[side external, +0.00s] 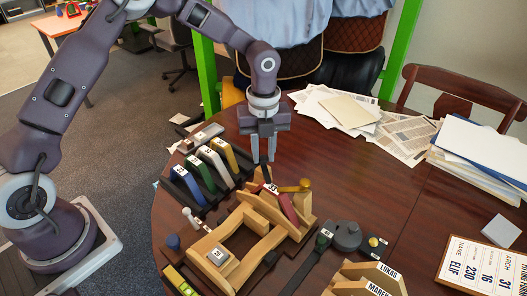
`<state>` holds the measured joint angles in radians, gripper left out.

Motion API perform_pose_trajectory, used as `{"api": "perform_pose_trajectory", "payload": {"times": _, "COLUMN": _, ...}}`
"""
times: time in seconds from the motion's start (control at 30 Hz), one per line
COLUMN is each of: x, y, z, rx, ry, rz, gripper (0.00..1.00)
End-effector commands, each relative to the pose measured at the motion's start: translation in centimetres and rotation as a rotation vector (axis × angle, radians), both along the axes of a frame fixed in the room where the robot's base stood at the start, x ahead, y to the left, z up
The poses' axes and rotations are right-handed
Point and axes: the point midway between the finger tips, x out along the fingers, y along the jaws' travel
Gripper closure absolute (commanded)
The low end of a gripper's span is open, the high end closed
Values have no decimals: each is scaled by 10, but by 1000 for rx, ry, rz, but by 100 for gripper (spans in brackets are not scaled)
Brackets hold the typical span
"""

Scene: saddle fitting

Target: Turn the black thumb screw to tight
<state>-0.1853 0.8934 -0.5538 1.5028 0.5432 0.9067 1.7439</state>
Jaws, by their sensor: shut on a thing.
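The screw sits at the back end of a dark red piece (287,207) with a white number label. That piece lies tilted along the right side of the wooden frame. A brass-coloured knob (300,186) lies just right of the fingertips.
Left of the gripper, a black rack (178,182) holds blue, green, white and yellow numbered pieces. A dark round weight (346,236) and a black strap (310,262) lie to the right. Wooden name stands (365,280) are in front. Papers (345,110) cover the back; the right middle is mostly bare.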

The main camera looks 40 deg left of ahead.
Motion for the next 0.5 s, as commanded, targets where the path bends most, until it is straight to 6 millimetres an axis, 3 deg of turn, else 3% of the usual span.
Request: {"api": "perform_pose_trajectory", "payload": {"times": 0.5, "x": 1, "y": 0, "z": 1, "rx": 0, "ry": -2, "rz": -86, "gripper": 100}}
